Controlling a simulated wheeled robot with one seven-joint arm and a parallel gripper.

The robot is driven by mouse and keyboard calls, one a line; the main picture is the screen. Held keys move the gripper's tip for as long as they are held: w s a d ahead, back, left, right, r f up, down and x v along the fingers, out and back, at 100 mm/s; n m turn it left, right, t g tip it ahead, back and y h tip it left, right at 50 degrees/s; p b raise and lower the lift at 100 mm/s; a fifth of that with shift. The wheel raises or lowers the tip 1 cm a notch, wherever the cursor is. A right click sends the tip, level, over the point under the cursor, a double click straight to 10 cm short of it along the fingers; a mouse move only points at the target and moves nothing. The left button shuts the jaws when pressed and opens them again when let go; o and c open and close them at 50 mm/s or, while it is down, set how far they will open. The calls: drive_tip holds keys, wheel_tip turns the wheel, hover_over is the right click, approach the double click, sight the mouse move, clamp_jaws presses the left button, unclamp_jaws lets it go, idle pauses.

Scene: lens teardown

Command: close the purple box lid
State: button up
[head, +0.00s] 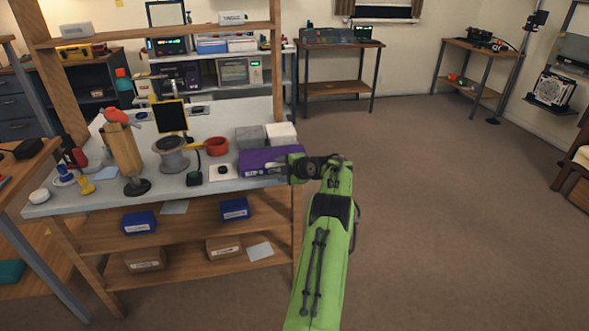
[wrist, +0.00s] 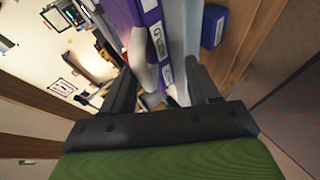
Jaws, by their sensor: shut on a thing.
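The purple box (head: 262,160) sits at the right end of the workbench top. Its top looks flat in the head view, and I cannot tell how far its lid is shut. In the wrist view the purple box (wrist: 147,25) appears turned on its side, with white labels and a pale rounded shape on its face. My gripper (head: 284,169) is at the box's right end. In the wrist view my gripper (wrist: 163,74) has its fingers on either side of the box's end, shut on it. The exact contact is hidden.
Grey and white blocks (head: 280,132) stand behind the box. A red ring-shaped dish (head: 216,146), a spool (head: 172,155) and a wooden stand (head: 124,150) stand to the left. Blue bins (head: 235,209) lie on the shelf below. The floor (head: 430,200) on the right is clear.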

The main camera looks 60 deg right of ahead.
drive_tip(key=p+v, duration=0.1)
drive_tip(key=v, duration=1.4)
drive_tip(key=shift+s, duration=0.15)
drive_tip(key=shift+a+r, duration=0.1)
